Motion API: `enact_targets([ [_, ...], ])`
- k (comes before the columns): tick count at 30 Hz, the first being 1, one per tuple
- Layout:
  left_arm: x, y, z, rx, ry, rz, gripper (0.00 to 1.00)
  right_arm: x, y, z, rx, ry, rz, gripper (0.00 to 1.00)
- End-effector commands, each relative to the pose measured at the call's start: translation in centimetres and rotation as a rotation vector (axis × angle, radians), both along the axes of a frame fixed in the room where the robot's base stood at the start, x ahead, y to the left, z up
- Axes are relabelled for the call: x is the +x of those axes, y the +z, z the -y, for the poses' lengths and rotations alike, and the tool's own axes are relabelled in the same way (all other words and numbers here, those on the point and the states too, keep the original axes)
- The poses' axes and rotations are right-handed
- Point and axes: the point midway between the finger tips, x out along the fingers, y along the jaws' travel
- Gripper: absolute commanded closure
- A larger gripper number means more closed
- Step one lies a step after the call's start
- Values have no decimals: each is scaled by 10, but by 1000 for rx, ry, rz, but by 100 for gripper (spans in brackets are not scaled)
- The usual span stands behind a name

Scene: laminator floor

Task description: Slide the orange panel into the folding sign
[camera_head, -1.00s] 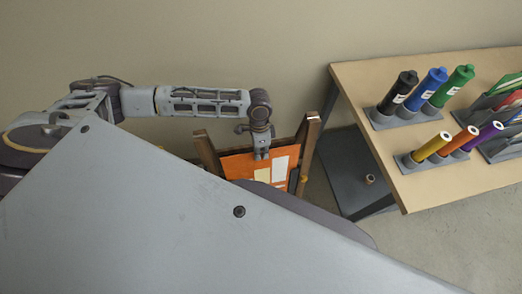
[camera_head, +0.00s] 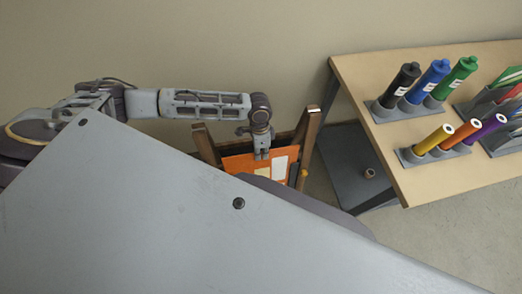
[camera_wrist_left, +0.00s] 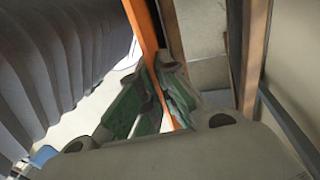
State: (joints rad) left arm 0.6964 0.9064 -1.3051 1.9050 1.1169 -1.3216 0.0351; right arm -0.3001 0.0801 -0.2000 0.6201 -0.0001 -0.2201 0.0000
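The orange panel (camera_head: 239,163), with pale rectangles on its face, stands between the two wooden legs of the folding sign (camera_head: 308,136). The lower part of both is hidden behind my own body. My left gripper (camera_head: 262,155) points down and is shut on the panel's top edge. In the left wrist view the green finger pads (camera_wrist_left: 153,100) close on the panel (camera_wrist_left: 142,22), seen edge-on. A wooden part of the sign (camera_wrist_left: 254,55) runs along the right there. I cannot tell how deep the panel sits in the sign. My right gripper is not in view.
A wooden-topped table (camera_head: 415,180) stands to the right, with several coloured cylinders in grey holders (camera_head: 390,115) and file racks. A dark grey base (camera_head: 350,170) lies on the floor between the sign and the table. The wall is close behind the sign.

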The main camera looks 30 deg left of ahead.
Motion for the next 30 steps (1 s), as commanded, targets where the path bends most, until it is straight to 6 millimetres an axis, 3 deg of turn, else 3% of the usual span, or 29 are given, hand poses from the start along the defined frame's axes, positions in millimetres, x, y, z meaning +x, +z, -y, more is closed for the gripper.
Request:
enact_targets([
  [9,-4,-14,3,-3,-2,-5,100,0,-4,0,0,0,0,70],
  [20,-5,-16,4,-3,-3,-5,100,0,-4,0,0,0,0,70],
  [21,-5,-16,4,-4,-3,-6,92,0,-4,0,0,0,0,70],
  [26,-4,-16,3,-3,-2,-4,71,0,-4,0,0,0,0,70],
  [30,-4,-16,3,-2,-1,-2,70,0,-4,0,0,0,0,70],
])
